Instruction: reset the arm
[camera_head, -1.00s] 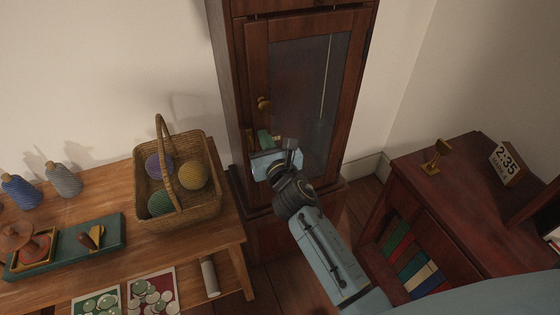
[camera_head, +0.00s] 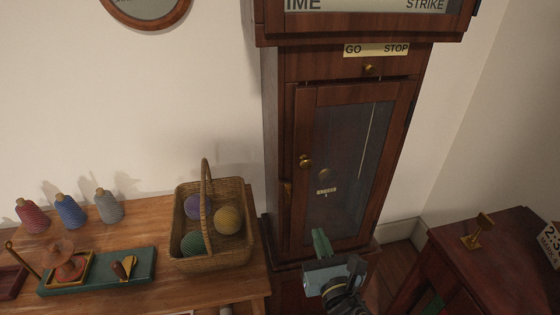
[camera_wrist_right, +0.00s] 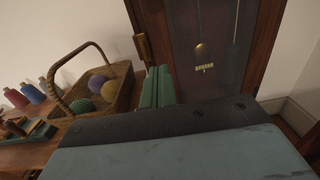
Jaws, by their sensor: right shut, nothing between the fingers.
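My right gripper (camera_head: 321,243) is in the lower middle of the head view, in front of the lower part of the tall wooden clock case (camera_head: 272,150). Its green fingers are together and empty; they also show in the right wrist view (camera_wrist_right: 157,88). The case's glass door (camera_head: 345,150) is closed, with a round brass knob (camera_head: 306,161) on its left side. A pendulum bob (camera_wrist_right: 200,50) shows behind the glass. I cannot tell whether the gripper touches the case. My left gripper is in neither view.
A wooden table (camera_head: 150,222) on the left bears a wicker basket (camera_head: 212,262) of yarn balls, several yarn cones (camera_head: 70,211) and a green tray (camera_head: 140,264). A dark red cabinet (camera_head: 490,265) stands right, with a brass piece (camera_head: 478,230) on top.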

